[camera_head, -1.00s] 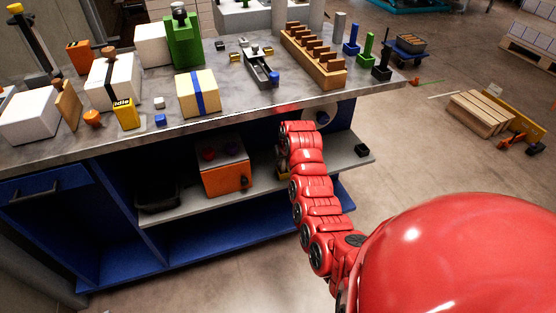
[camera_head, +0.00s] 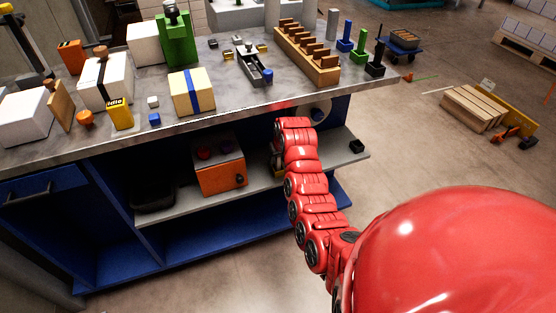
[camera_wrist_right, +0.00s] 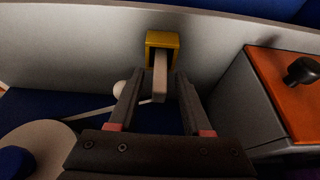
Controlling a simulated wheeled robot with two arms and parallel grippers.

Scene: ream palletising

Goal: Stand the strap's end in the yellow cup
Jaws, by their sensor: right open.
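In the right wrist view, the yellow cup (camera_wrist_right: 151,39) is a small square holder against a pale grey surface. The pale strap (camera_wrist_right: 160,82) runs down from its opening, its upper end appearing to sit inside. My right gripper (camera_wrist_right: 157,78) is open, with one dark finger on each side of the strap; contact cannot be told. In the head view, my red right arm reaches to the bench's lower shelf and hides most of the gripper. A sliver of yellow shows beside the arm there. My left gripper is not in view.
An orange box (camera_head: 221,177) with a dark knob stands on the lower shelf (camera_head: 262,185); it is at the right in the wrist view (camera_wrist_right: 280,80). A white ball (camera_wrist_right: 120,88) and thin rod lie left of the fingers. The worktop above holds many blocks.

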